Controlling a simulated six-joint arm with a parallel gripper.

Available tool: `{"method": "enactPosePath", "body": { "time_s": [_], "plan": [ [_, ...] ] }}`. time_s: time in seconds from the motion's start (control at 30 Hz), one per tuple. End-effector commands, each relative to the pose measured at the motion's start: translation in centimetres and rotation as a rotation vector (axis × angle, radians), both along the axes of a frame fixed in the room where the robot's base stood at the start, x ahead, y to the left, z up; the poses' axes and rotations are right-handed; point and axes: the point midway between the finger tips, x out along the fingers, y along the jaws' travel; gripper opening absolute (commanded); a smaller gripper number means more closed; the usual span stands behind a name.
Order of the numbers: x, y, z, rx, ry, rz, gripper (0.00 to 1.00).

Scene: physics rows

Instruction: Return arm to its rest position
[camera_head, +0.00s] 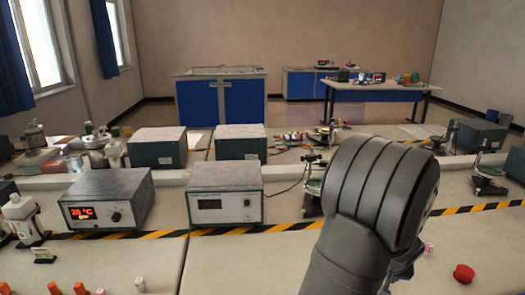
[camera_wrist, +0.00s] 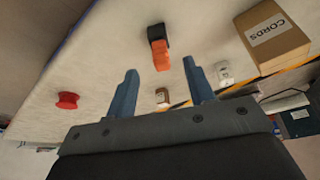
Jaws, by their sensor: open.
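My arm (camera_head: 375,200) rises from the bottom of the head view at the right of centre, over the bench. In the head view the arm hides the fingers. The wrist view looks across the bench at a steep tilt. Beyond the fingers lies an orange and black block (camera_wrist: 158,48), apart from them. A red knob-like object (camera_wrist: 67,100) is left of the fingers; a red one also shows in the head view (camera_head: 464,273).
A box marked CORDS (camera_wrist: 272,36) is at the right of the wrist view. Two instrument boxes, one with a red display (camera_head: 107,198) and one with a grey display (camera_head: 223,193), stand behind yellow-black tape (camera_head: 160,234). Small items (camera_head: 80,289) lie at front left.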

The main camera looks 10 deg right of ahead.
Motion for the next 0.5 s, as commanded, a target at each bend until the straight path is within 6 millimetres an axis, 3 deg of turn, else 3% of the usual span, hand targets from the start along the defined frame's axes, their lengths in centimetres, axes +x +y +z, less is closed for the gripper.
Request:
{"method": "enactPosePath", "body": {
  "time_s": [0.5],
  "plan": [
    [2.9, -1.2, -7.6, 0.001, 0.002, 0.001, 0.49]
  ]
}}
